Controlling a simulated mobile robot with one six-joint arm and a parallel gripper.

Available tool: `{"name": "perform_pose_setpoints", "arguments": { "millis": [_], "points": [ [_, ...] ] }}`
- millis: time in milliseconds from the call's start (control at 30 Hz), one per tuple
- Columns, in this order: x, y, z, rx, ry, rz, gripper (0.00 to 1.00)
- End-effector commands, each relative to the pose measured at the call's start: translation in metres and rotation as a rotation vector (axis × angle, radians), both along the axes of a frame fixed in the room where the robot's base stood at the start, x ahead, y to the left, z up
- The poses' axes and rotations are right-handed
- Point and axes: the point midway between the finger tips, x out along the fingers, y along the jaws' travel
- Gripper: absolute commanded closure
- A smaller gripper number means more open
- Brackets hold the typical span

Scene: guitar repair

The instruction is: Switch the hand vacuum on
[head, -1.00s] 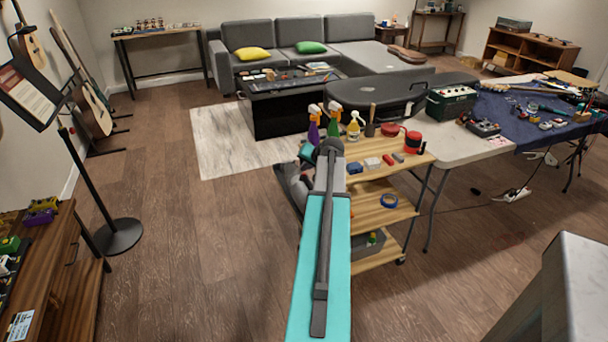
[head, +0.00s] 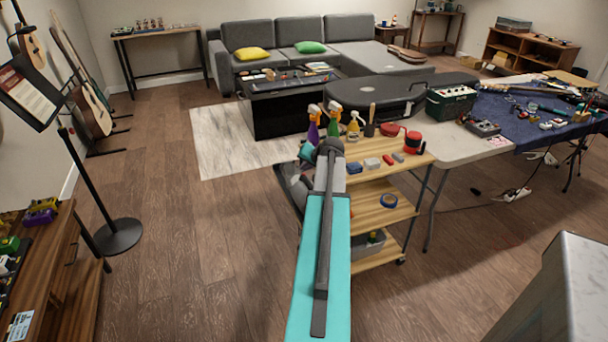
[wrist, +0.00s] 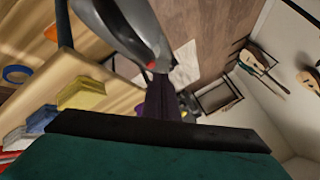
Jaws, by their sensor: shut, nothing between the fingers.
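The hand vacuum (wrist: 128,28) appears to be the rounded grey and dark body at the top of the wrist view, close to the camera. A small red spot, perhaps its switch, shows at its lower end. My gripper (wrist: 160,84) is shut and empty, its dark fingers pointing up at that end. The tips are very close to the red spot; I cannot tell whether they touch it. In the head view my teal arm reaches to the left end of the wooden cart (head: 392,215), and it hides the fingers. I cannot make out the vacuum clearly there.
Spray bottles (head: 334,120) stand at the cart's back left. Small blocks (head: 372,164) and a red tin (head: 412,142) are on its top; blue tape (head: 389,200) lies on the shelf below. A white table (head: 462,150) stands right.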

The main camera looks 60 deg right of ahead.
Motion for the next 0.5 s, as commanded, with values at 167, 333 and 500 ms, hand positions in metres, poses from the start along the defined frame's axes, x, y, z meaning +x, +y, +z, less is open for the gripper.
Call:
{"name": "perform_pose_setpoints", "arguments": {
  "millis": [167,333,500],
  "points": [
    [0.0001,0.0001,-0.0005,0.000,0.000,0.000,1.00],
    [0.0003,0.0002,-0.0047,0.000,0.000,0.000,1.00],
    [0.0003,0.0003,-0.0088,0.000,0.000,0.000,1.00]
  ]
}}
